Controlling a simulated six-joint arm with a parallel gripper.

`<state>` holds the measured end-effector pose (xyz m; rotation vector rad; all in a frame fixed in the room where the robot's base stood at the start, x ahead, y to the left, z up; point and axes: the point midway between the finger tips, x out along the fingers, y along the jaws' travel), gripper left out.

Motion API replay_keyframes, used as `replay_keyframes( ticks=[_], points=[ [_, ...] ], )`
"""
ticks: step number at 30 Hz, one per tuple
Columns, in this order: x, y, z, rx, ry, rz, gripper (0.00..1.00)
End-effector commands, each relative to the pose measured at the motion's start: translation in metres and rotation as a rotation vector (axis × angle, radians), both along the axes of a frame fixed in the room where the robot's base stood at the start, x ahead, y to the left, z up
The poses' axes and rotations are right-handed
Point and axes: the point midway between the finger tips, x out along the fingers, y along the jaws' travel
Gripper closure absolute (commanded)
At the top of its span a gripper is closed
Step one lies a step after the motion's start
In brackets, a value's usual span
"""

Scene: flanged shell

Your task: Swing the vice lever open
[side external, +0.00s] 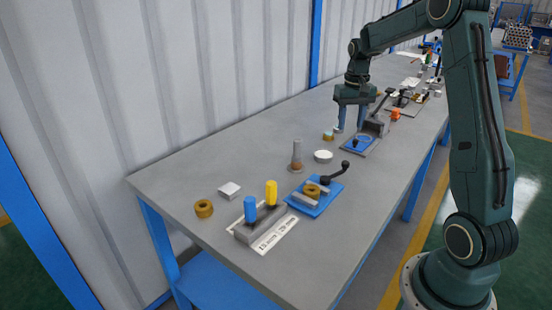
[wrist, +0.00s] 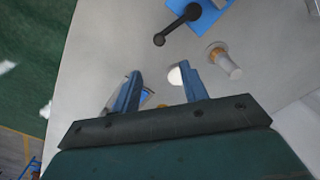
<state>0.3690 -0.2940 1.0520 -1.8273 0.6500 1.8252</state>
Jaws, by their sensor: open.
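A blue vice (side external: 328,201) stands near the front edge of the table, with grey jaws and a brass ring (side external: 312,191) between them. Its black lever (side external: 336,174) points to the back right and ends in a ball knob. In the wrist view, the lever (wrist: 178,25) and part of the blue vice base (wrist: 211,17) show at the top, beyond the fingertips. My gripper (side external: 350,130) is open and empty, above the table farther along than this vice and apart from the lever. The fingers also show in the wrist view (wrist: 159,79).
A block with blue and yellow pegs (side external: 262,222) is at the near end.

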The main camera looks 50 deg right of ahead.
Motion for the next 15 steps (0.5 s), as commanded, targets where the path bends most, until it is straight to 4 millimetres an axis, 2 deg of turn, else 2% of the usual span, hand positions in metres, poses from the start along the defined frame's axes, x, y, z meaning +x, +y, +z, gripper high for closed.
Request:
replay_keyframes(
  ticks=[8,15],
  points=[
    [0.000,-0.001,-0.003,0.001,0.002,-0.002,0.56],
    [0.000,0.000,-0.018,0.003,0.004,-0.001,0.56]
  ],
)
